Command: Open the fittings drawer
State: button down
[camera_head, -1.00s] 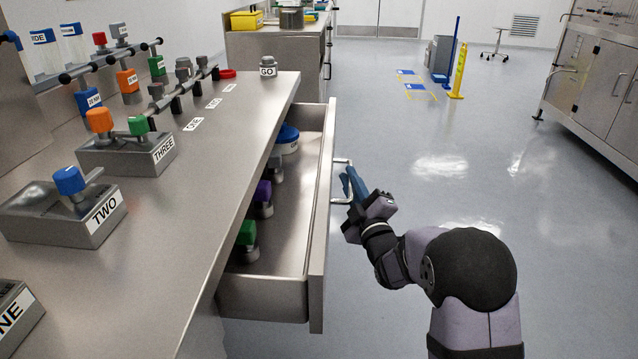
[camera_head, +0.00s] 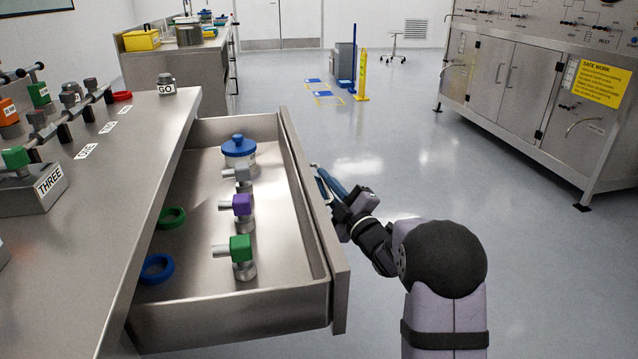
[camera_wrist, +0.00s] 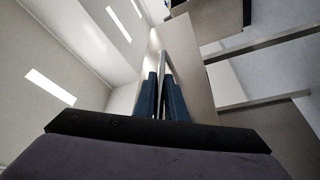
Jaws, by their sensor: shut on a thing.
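The fittings drawer (camera_head: 240,315) stands pulled well out of the steel bench, its inside open to view. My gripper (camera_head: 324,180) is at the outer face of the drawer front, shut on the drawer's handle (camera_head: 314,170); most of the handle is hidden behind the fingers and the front. In the wrist view the blue fingers (camera_wrist: 161,95) close on a thin bar. Inside the drawer lie a green-capped fitting (camera_head: 240,250), a purple-capped one (camera_head: 242,206), a grey one (camera_head: 238,174), a blue-lidded pot (camera_head: 238,148), a green ring (camera_head: 172,218) and a blue ring (camera_head: 157,268).
A steel cabinet (camera_head: 530,85) stands at the right, with a yellow post (camera_head: 362,75) farther back. The floor right of the drawer is clear.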

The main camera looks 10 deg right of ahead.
jog(key=c, duration=1.8)
grip_release()
jog(key=shift+v, duration=3.6)
